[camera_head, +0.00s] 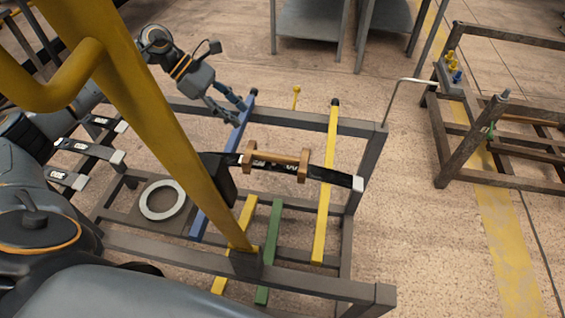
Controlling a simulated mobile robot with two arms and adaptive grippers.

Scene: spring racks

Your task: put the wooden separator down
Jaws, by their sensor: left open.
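The wooden separator (277,156) is a light brown piece with a raised block at each end. It rests on a long black leaf spring (330,175) that lies across the rack. My left gripper (236,110) is open and empty, up and to the left of the separator and apart from it. Its fingers are near the upper end of the rack's blue bar (238,127). My right gripper is not in view.
The grey metal rack (372,150) has yellow (327,190) and green (269,250) bars. A thick yellow post (150,105) crosses the view on the left. A metal ring (162,200) and short black springs (85,148) lie left. Another rack (460,150) stands right, with clear floor between.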

